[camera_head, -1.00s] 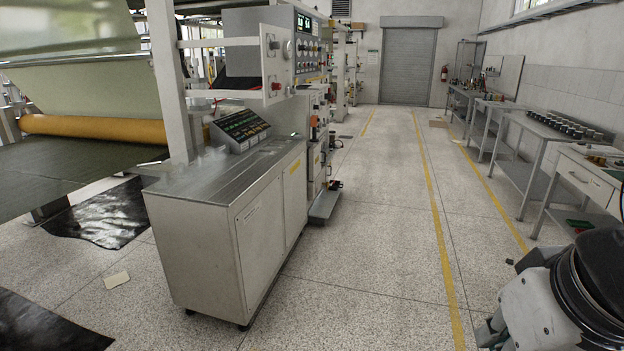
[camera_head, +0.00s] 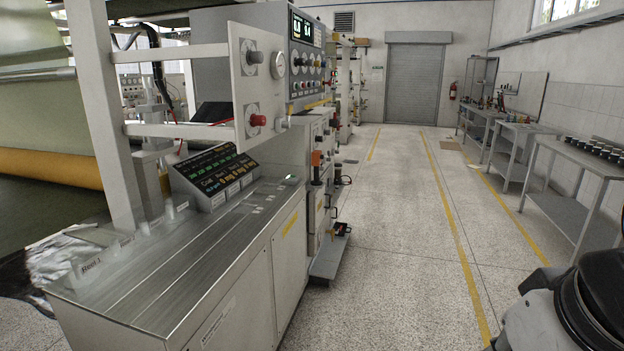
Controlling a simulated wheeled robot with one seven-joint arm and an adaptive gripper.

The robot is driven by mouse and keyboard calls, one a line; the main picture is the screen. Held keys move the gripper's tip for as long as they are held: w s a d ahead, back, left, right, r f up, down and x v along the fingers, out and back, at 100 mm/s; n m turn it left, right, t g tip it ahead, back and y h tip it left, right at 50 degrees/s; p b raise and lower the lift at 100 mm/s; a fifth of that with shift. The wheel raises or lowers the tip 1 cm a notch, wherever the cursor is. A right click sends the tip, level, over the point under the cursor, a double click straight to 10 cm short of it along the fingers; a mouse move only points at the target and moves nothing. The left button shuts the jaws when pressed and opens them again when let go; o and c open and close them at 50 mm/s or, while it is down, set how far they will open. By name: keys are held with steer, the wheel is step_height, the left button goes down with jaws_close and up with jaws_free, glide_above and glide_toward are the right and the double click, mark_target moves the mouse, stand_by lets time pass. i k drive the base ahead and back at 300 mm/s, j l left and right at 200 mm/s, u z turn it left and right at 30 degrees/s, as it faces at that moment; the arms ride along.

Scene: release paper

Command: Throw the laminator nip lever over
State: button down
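I cannot make out the laminator nip lever for certain. The machine beside me has a grey control box (camera_head: 240,48) with dials and lit readouts. A white side panel (camera_head: 258,75) on it carries a dark knob, a gauge and a red knob (camera_head: 257,120). Below it stands a metal cabinet (camera_head: 150,285) with a slanted display console (camera_head: 212,172) on top. Small orange and black fittings (camera_head: 317,158) show on the machine's side further back. Part of my arm shows at the lower right; my gripper is out of view.
A clear floor aisle (camera_head: 400,230) with yellow lines runs to a roller shutter (camera_head: 413,82). Benches (camera_head: 580,165) line the right wall. A low grey base plate (camera_head: 328,260) juts from the machine into the aisle. An orange roll (camera_head: 50,167) lies at left.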

mark_target(285, 124)
steer(key=i+u, duration=0.15)
steer(key=i, duration=0.35)
steer(key=i+l+u, duration=0.15)
steer(key=i, duration=0.4)
steer(key=i+l+u, duration=0.1)
steer(key=i, duration=0.4)
steer(key=i+l+u, duration=0.8)
steer(key=i, duration=0.15)
